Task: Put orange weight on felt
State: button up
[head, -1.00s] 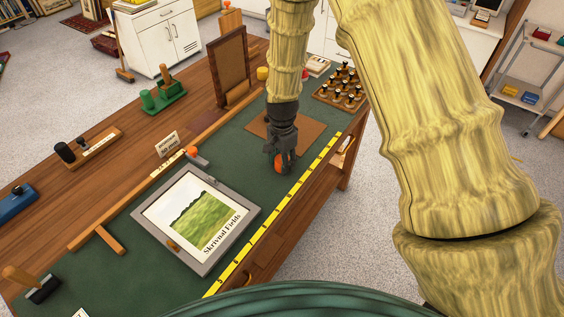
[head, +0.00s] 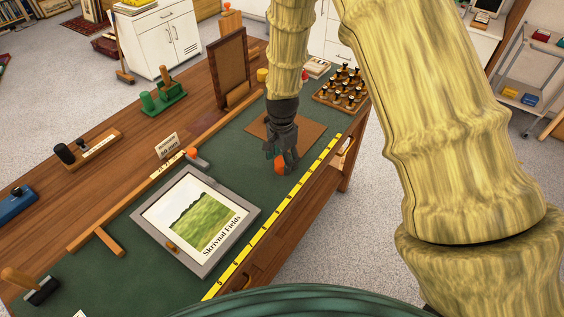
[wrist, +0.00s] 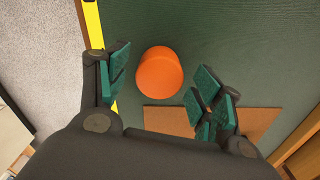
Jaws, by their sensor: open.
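The orange weight (head: 281,167) is a round, squat piece on the green bench covering (wrist: 230,45), near the yellow measuring strip. It also shows in the wrist view (wrist: 160,73), between and slightly beyond my fingertips. My gripper (wrist: 160,85) is open, with its green-padded fingers apart on either side of the weight and a visible gap on both sides. In the head view my gripper (head: 281,160) points down over the weight and partly hides it. A flat brown sheet (head: 313,130) lies just behind; I cannot tell whether it or the green covering is the felt.
A grey-framed print (head: 240,232) lies to the left on the bench. A small tool with an orange end (head: 198,160) lies behind it. A rack of several dark knobs (head: 342,92) stands at the far right. A brown upright panel (head: 229,69) stands at the back.

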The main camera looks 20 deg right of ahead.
aim_at(282, 161)
notch_tip(282, 161, up, 11)
jog(key=b, duration=0.3)
jog(key=shift+f, duration=0.15)
